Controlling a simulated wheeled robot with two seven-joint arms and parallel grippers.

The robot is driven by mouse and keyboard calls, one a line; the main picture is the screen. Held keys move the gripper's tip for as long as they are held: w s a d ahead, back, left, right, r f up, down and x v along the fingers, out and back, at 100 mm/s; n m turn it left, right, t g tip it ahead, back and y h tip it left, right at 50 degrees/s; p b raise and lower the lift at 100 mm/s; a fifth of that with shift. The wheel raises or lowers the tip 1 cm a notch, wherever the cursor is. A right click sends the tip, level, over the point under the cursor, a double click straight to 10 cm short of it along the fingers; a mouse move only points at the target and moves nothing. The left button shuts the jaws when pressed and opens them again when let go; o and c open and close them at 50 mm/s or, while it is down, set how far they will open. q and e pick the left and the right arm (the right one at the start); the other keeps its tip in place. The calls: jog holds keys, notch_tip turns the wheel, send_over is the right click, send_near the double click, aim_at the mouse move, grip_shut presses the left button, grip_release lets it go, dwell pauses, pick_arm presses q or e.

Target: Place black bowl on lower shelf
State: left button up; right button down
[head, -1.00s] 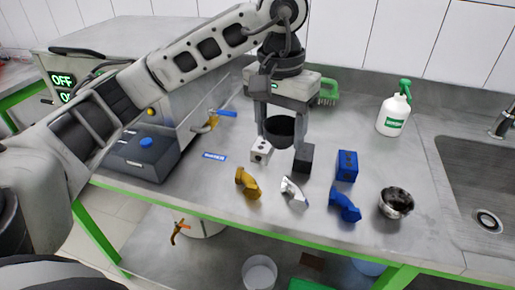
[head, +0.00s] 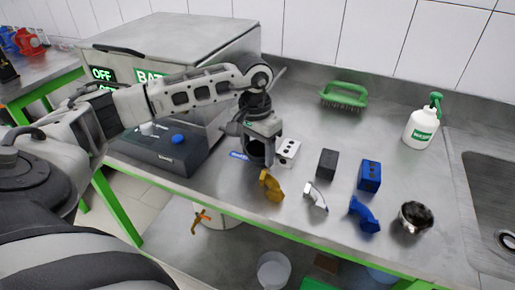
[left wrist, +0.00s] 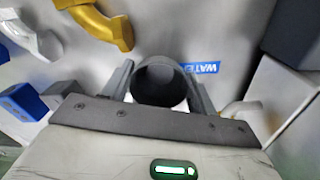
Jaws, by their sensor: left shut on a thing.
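My left gripper (head: 262,155) is shut on the black bowl (left wrist: 158,84), a dark, round, deep vessel. In the left wrist view the bowl sits between the two fingers (left wrist: 160,90), its dark opening visible. The lower shelf (head: 222,250) shows below the bench's front edge. My right gripper is not in view.
Gold (head: 270,186), silver (head: 315,199) and blue (head: 364,214) parts lie near the front edge. Black (head: 327,164) and blue (head: 369,176) blocks stand behind. The shelf holds a whitish bucket (head: 274,270).

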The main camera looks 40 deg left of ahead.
pick_arm(q)
jog(key=shift+f, duration=0.4)
jog(key=shift+f, duration=0.15)
jog(key=o, duration=1)
